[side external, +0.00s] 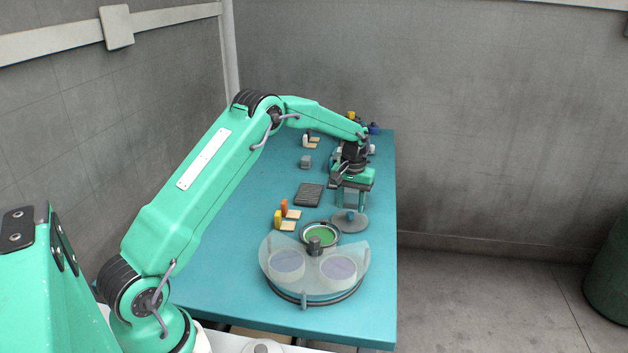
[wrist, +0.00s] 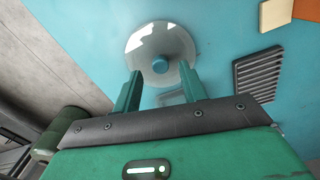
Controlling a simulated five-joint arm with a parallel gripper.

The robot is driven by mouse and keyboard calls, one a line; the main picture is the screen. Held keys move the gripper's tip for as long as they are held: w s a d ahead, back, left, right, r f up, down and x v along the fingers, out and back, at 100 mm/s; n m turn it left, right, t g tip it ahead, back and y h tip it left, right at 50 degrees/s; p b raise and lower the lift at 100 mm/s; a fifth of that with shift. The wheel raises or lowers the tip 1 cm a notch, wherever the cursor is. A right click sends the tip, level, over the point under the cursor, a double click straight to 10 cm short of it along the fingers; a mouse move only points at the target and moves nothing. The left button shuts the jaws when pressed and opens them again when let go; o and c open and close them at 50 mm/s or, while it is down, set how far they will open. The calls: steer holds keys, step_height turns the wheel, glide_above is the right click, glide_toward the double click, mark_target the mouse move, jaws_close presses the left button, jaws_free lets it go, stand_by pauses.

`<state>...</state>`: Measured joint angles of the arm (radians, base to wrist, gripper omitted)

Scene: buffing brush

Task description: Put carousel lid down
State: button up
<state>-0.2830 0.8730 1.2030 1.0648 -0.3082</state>
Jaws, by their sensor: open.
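The lid, a round grey, glossy disc (side external: 349,224) with a small blue knob (wrist: 160,63), lies on the teal table. It also shows in the wrist view (wrist: 146,42), just past my fingertips. My gripper (side external: 351,207) points down over the disc, its two green fingers apart and nothing held. In the wrist view my gripper (wrist: 161,72) has the knob in line between its fingertips; whether they are level with it I cannot tell. The carousel (side external: 305,293) stands nearer the camera, with a clear fan-shaped cover over two round pads and a dark central knob.
A dark ribbed pad (side external: 309,194) lies left of my gripper. Yellow and orange blocks on tan plates (side external: 288,226) stand at the left. The table's right edge (side external: 396,220) is close to the disc.

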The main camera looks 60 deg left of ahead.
mark_target(350, 215)
step_height(350, 215, up, 10)
steer(key=shift+f, duration=0.15)
stand_by(0.3)
stand_by(0.5)
steer(key=s+d+r+m+t, duration=0.3)
steer(key=s+d+r, duration=0.8)
steer(key=s+r, duration=0.4)
steer(key=s+d+f+m+t, duration=0.1)
steer(key=s+d+f+m, duration=0.1)
steer(key=s, duration=0.7)
steer(key=s+d+f+m+t, duration=0.1)
steer(key=s+d+f, duration=0.1)
steer(key=s, duration=0.8)
steer(key=shift+s+d+f+m+t, duration=0.2)
steer(key=shift+d+m+t, duration=0.15)
steer(key=shift+d, duration=0.4)
